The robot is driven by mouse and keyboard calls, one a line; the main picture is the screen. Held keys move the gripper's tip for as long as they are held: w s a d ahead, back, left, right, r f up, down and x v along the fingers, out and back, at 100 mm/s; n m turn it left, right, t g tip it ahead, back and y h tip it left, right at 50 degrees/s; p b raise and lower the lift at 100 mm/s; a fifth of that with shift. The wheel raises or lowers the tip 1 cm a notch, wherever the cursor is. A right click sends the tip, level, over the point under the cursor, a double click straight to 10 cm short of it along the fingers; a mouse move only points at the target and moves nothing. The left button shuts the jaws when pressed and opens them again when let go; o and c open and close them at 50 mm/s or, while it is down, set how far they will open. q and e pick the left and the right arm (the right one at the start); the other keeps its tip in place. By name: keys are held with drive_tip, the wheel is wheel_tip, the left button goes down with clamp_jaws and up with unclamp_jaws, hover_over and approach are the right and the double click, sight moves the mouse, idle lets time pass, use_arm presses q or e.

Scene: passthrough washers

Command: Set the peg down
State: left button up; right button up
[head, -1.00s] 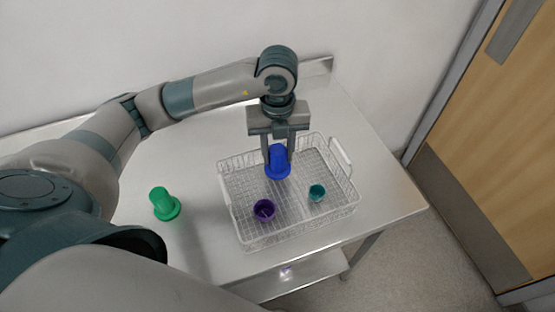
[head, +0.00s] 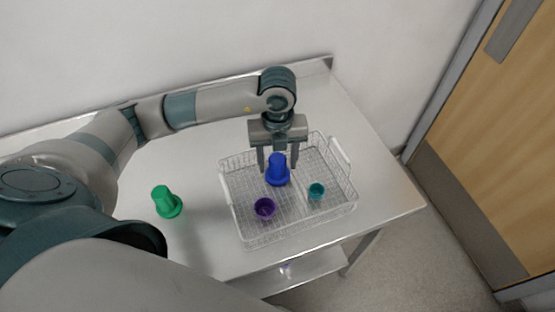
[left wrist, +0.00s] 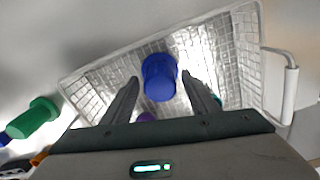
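The blue peg (head: 277,170) stands upright in the wire basket (head: 240,232), toward its back; it also shows in the left wrist view (left wrist: 159,78). My left gripper (head: 278,167) is open, with its fingers on either side of the peg and a gap to each. In the left wrist view the fingers (left wrist: 160,78) are spread and the peg lies beyond and between them. My right gripper is not in view.
A purple cup (head: 265,208) and a teal cup (head: 316,191) are in the front part of the basket. A green peg (head: 166,202) stands on the metal table (head: 200,240) left of the basket. A wall rises behind the table.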

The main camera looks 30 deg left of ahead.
use_arm(q)
drive_tip(key=shift+r, duration=0.1)
drive_tip(key=shift+r, duration=0.35)
wheel_tip(320, 180, up, 10)
drive_tip(key=b, duration=0.2)
drive_tip(key=shift+f+b, duration=0.15)
drive_tip(key=shift+b, duration=0.2)
drive_tip(key=shift+r, duration=0.9)
